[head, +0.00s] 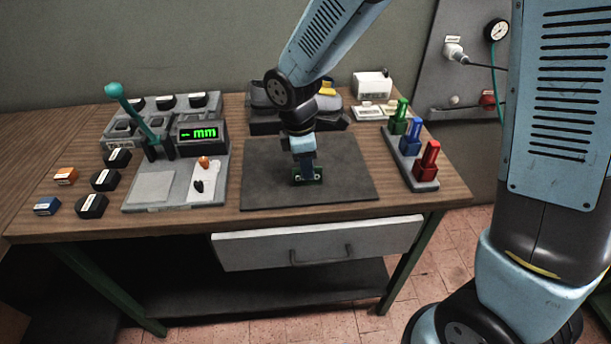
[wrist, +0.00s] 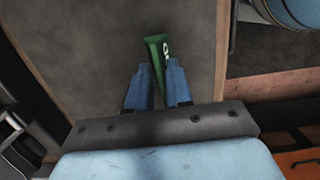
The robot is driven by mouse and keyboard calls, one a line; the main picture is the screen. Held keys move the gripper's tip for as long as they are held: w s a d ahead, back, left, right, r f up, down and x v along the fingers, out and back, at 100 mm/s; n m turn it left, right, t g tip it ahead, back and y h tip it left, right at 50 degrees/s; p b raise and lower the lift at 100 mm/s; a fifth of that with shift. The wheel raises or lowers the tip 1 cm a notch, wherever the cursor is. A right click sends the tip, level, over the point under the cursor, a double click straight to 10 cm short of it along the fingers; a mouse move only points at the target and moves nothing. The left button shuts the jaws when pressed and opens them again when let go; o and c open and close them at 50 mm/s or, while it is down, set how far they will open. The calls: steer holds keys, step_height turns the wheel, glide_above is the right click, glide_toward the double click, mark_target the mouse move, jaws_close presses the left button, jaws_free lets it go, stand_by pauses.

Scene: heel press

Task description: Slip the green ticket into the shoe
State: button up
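The green ticket (head: 320,176), with a white mark, is at the dark mat (head: 343,184), under my arm. In the wrist view the ticket (wrist: 157,44) is between my two blue fingers, with no clear gap on either side, so my gripper (head: 308,178) looks shut on it. The front finger hides the ticket's middle in the head view. I cannot tell whether the ticket touches the mat. A dark shoe (head: 262,97) seems to lie at the back of the table behind my arm, which hides part of it; a yellow piece (head: 327,88) shows beside it.
A rack with green, blue and red handled tools (head: 426,165) stands right of the mat. A measuring device (head: 198,137) with a green display and a teal lever (head: 130,107) stand left. Black, orange and blue blocks lie farther left. A white box (head: 371,84) is at the back right.

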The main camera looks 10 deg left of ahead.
jaws_close()
steer(key=shift+r, duration=0.15)
